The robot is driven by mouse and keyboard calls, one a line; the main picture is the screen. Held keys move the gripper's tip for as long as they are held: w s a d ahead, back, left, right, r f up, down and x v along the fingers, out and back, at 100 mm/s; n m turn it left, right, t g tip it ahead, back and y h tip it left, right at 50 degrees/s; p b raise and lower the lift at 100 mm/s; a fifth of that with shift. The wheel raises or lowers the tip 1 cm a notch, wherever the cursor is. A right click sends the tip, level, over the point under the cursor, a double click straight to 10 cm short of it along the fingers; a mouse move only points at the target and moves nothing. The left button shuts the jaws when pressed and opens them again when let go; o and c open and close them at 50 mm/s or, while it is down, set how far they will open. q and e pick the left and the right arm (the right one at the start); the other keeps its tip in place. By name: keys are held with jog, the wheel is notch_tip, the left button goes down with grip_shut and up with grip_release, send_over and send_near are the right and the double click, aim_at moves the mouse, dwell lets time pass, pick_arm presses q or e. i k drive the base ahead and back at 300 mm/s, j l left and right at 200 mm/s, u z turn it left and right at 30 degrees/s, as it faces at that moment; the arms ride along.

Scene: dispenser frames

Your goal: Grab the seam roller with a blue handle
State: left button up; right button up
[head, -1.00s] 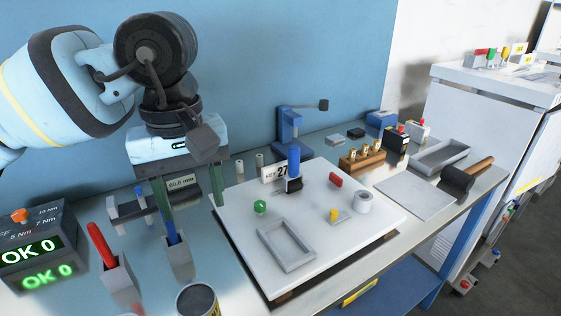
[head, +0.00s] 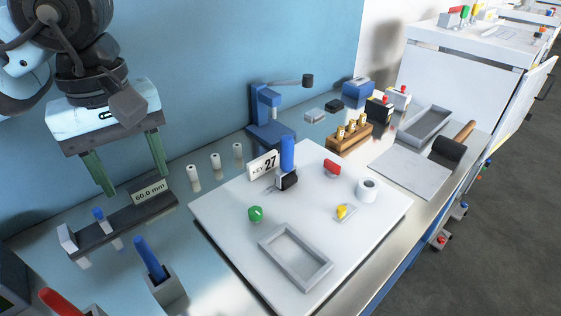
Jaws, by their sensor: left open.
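A tool with an upright blue handle (head: 287,153) and a black head (head: 287,180) stands on the white board (head: 225,217); it looks like the seam roller. Another blue handle (head: 150,258) leans in a grey holder (head: 168,290) at the lower left. A red handle (head: 60,302) is beside it, cut by the picture's edge. My left gripper (head: 135,183) is open and empty, with green fingers pointing down. It is above and behind the holder, well left of the upright blue handle. My right gripper is not in view.
A dark gauge (head: 125,222) lies below my left gripper. White cylinders (head: 216,162) and a "KEY 27" sign (head: 263,165) stand left of the tool. A blue press (head: 268,125) is behind it. A grey tray (head: 295,256), red, green and yellow pieces and a white roll (head: 368,189) share the board.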

aim_at(286, 176)
jog(key=k+l, duration=0.65)
jog(key=k, duration=0.25)
